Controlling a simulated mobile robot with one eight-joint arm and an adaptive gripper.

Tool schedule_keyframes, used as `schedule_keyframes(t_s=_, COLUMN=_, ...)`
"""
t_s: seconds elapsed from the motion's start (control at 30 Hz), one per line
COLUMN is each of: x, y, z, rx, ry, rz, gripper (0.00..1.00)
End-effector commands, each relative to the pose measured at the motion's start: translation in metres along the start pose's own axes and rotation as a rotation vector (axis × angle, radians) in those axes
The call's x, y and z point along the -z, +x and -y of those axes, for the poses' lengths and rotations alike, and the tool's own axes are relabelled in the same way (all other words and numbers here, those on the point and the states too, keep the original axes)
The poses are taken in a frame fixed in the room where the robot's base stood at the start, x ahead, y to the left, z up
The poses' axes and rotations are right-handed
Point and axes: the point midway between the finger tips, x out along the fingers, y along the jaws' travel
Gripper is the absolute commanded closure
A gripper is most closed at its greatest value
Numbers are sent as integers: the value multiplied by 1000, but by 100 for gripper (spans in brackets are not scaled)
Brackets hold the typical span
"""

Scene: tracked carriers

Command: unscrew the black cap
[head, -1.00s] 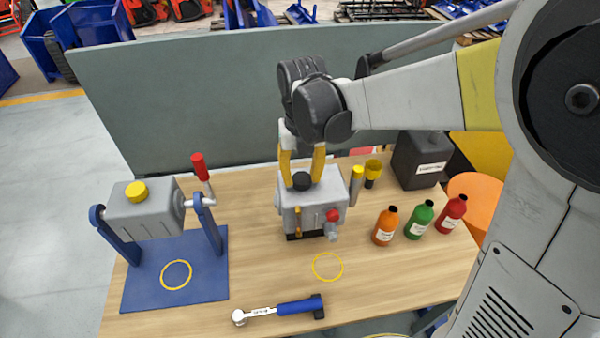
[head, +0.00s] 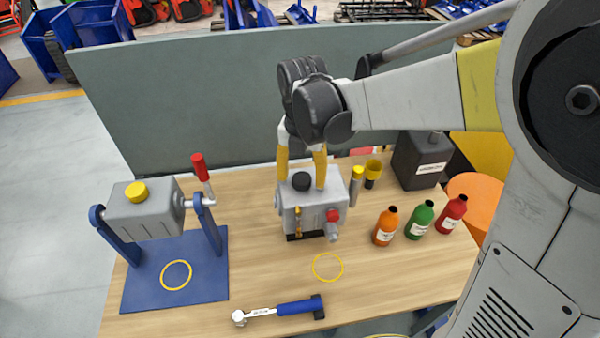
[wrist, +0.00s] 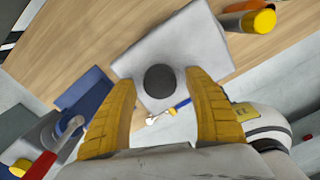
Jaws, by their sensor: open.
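The black cap (head: 301,181) sits on top of the grey box-shaped unit (head: 314,206) in the middle of the table. In the wrist view the cap (wrist: 160,81) is a dark round disc on the pale top face of the unit (wrist: 190,48). My gripper (head: 301,184) points down over the unit with its yellow fingers spread. One finger is on each side of the cap, with visible gaps between. In the wrist view my gripper (wrist: 160,112) is open and holds nothing.
Orange (head: 385,226), green (head: 420,219) and red (head: 453,213) bottles stand to the right. A blue-handled wrench (head: 280,310) lies at the front. A grey tank with a yellow cap (head: 136,191) hangs in a blue stand (head: 205,286) at left. A grey-green panel (head: 190,110) stands behind.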

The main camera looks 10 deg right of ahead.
Motion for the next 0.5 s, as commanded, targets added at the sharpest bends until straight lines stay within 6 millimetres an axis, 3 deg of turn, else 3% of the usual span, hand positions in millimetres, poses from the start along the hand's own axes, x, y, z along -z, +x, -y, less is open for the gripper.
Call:
schedule_keyframes(t_s=0.1, x=0, y=0, z=0, rx=0, ry=199, rz=0, gripper=39)
schedule_keyframes(t_s=0.37, x=0, y=0, z=0, rx=0, ry=413, rz=0, gripper=39)
schedule_keyframes(t_s=0.5, x=0, y=0, z=0, rx=0, ry=644, rz=0, gripper=39)
